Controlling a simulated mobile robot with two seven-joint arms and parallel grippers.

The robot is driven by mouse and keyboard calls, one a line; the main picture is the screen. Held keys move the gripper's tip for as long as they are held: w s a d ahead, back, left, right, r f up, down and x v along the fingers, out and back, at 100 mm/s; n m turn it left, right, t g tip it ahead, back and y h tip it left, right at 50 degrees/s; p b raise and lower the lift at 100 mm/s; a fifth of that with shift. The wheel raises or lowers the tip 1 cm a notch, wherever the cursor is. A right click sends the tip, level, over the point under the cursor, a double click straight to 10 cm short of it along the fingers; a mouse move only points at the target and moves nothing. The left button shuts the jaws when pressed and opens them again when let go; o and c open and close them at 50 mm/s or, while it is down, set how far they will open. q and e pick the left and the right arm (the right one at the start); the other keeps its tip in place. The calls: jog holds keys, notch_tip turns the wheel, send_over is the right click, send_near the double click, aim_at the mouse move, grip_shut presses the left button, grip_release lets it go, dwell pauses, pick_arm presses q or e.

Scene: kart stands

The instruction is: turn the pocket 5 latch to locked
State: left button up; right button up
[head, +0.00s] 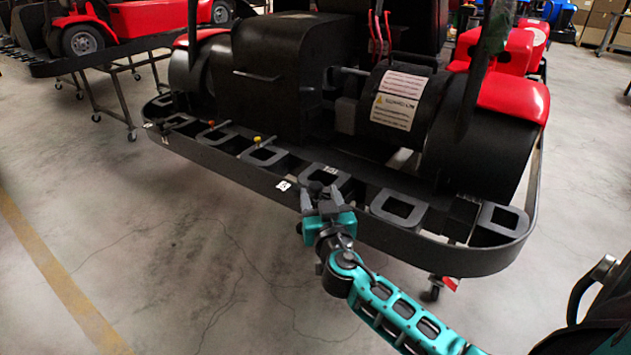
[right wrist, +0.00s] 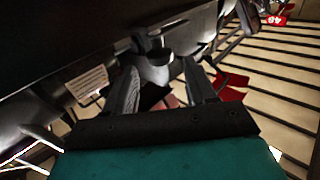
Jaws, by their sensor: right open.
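A black bumper rack (head: 225,165) on the kart stand carries a row of grey, frame-shaped pockets. One pocket (head: 325,178) lies just behind my right gripper (head: 321,192), and another (head: 398,207) lies to its right. I cannot read which is pocket 5, and its latch cannot be made out in the head view. My right gripper is open at the rack's front edge. In the right wrist view, its fingers (right wrist: 160,72) stand apart, with a dark, rounded part (right wrist: 155,66) showing between or beyond their tips; contact cannot be told. My left gripper is not in view.
The black kart body (head: 270,70) rises behind. The concrete floor in front is clear.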

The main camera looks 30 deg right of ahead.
aim_at(317, 188)
jog(key=shift+x, duration=2.4)
jog(key=shift+c, duration=0.4)
jog(key=c, duration=0.9)
